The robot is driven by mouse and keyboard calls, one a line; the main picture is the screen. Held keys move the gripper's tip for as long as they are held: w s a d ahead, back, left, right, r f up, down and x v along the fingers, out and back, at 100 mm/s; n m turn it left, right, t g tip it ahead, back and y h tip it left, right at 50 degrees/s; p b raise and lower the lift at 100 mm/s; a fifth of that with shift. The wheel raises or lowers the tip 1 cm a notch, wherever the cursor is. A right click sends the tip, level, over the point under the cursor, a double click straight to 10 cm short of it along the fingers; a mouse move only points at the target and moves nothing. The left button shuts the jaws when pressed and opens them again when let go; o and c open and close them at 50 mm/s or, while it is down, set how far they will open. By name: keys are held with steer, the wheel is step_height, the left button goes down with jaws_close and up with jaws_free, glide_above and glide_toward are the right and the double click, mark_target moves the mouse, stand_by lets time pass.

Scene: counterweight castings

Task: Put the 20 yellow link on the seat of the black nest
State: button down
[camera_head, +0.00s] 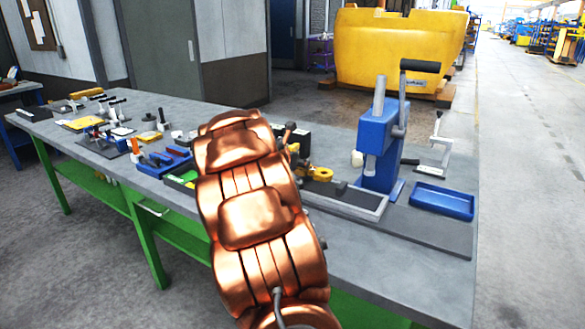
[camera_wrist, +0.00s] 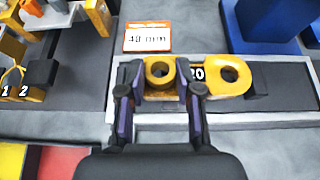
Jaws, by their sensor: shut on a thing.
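The yellow link (camera_wrist: 230,74) has two round holes and a black mark with a white 20 between them. My gripper (camera_wrist: 160,88) is shut on the link's left end, with one finger on each side of that ring; the right end sticks out past the right finger. A long grey frame with a black inside (camera_wrist: 285,88) lies below the link. I cannot tell whether this is the black nest, or whether the link touches it.
A sign reading 40 mm (camera_wrist: 148,38) lies behind the frame. A blue press (camera_head: 378,150) stands at the back, with a blue tray (camera_head: 441,200) to its right. The grey bench has free room at the front.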

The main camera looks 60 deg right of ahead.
steer(key=shift+w+d+f, duration=0.1)
steer(key=shift+w+d, duration=0.15)
steer(key=shift+w, duration=0.45)
steer(key=shift+w+d, duration=0.25)
steer(key=shift+w, duration=0.45)
steer(key=shift+f, duration=1.7)
steer(key=shift+f, duration=0.2)
steer(key=c, duration=0.8)
jaws_free()
steer(key=shift+r, duration=0.1)
steer(key=shift+a+r, duration=0.1)
steer(key=shift+r, duration=0.05)
steer(key=v, duration=1.1)
steer(key=shift+a+r, duration=0.2)
steer(key=shift+a, duration=0.15)
